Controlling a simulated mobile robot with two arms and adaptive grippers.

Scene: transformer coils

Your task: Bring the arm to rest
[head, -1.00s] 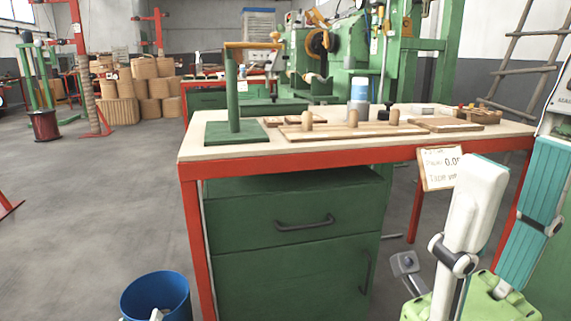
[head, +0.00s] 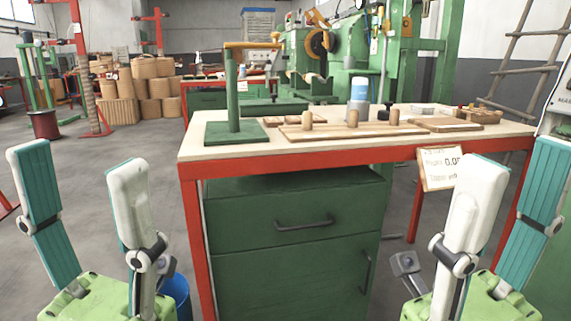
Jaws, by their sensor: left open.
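My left gripper (head: 78,155) is upright at the lower left, in front of the floor and left of the workbench. Its two long teal and white fingers stand apart with nothing between them. My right gripper (head: 515,160) is upright at the lower right, before the bench's right end. Its fingers also stand apart and hold nothing. Both green gripper bodies are cut off by the bottom edge. Neither gripper visibly holds or touches anything on the bench.
The red-framed workbench (head: 300,157) with green drawers (head: 290,225) stands ahead between the grippers. It carries a green stand (head: 234,95), wooden boards with pegs (head: 352,118) and a bottle (head: 359,95). A blue bin (head: 177,296) is partly hidden behind my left gripper. Open floor lies left.

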